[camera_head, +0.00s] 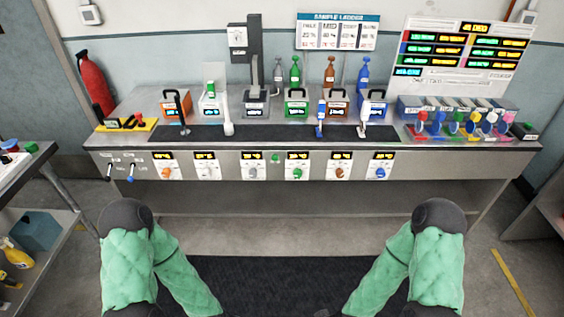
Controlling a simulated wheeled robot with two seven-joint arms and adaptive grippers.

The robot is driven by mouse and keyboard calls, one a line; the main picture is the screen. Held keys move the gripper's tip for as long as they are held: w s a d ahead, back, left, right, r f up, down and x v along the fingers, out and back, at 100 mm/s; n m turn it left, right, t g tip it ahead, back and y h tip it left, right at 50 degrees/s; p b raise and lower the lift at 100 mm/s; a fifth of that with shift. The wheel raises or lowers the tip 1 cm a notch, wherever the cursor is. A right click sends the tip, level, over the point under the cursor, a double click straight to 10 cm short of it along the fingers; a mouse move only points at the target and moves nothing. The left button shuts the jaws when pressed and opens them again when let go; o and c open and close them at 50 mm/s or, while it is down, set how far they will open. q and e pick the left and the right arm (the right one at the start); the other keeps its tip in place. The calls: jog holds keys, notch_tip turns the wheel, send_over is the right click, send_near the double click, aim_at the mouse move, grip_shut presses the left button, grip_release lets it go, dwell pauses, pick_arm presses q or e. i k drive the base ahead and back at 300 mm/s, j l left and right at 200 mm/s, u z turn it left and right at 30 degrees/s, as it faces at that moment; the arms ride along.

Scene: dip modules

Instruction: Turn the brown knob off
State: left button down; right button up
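The brown knob (339,174) is on the front panel of the long grey bench, second from the right in a row of knobs. A lit yellow display (341,156) sits just above it. The knob is too small to read its pointer position. The blue knob (381,174) is to its right and the green knob (297,174) to its left. Both my green-sleeved arms come in at the bottom, well in front of the panel and apart from it.
An orange-brown module (337,107) and a blue module (373,107) stand among others on the bench top. Two levers (131,171) hang at the panel's left end. A side table (22,165) is at the left. The floor before the panel is clear.

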aim_at(340, 173)
jog(key=i+j, duration=0.2)
jog(key=i, duration=0.3)
jog(key=i+j+z, duration=0.1)
jog(key=i, duration=0.4)
jog(key=i+j, duration=0.25)
jog(key=i, duration=0.25)
jog(key=z, duration=0.05)
